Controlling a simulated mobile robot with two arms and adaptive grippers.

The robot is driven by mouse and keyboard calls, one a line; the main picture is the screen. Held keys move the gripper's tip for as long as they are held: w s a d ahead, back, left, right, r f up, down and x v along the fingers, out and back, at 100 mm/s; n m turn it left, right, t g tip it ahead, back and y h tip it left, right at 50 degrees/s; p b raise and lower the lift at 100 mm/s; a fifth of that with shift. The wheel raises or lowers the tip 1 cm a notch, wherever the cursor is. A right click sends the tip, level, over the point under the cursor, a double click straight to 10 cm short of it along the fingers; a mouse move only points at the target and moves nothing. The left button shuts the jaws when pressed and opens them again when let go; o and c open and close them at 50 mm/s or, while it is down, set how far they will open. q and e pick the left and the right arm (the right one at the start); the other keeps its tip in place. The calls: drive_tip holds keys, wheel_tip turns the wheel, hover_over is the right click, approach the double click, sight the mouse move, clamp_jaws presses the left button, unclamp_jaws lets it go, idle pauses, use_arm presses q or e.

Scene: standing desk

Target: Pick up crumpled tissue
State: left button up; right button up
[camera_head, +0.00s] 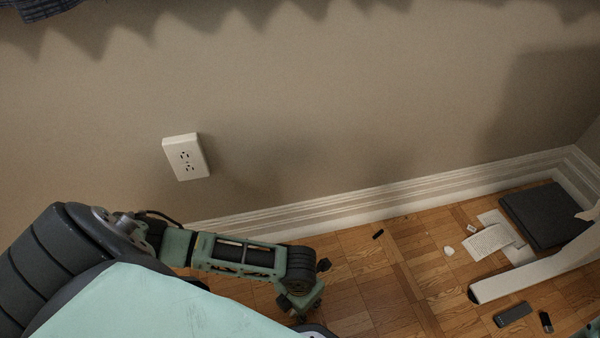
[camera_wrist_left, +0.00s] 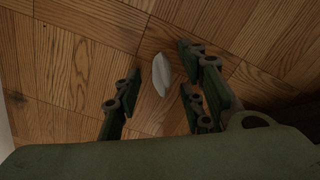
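A small white, leaf-shaped piece (camera_wrist_left: 161,74), which looks like the crumpled tissue, lies on the wood floor in the left wrist view. My left gripper (camera_wrist_left: 160,66) is open, with one finger to the left of the white piece and the other to its right. Both fingers appear apart from it. My right gripper cannot be made out.
A wall with an outlet (camera_head: 186,157) and white baseboard (camera_head: 350,204) runs behind my left arm. To the right on the floor are a small white lump (camera_head: 449,250), papers (camera_head: 489,241), a dark flat box (camera_head: 548,214), a white desk leg (camera_head: 530,272) and a dark remote-like object (camera_head: 512,314).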

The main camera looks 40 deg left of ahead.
use_arm(q)
drive_tip(key=shift+c, duration=0.5)
drive_tip(key=c, duration=0.6)
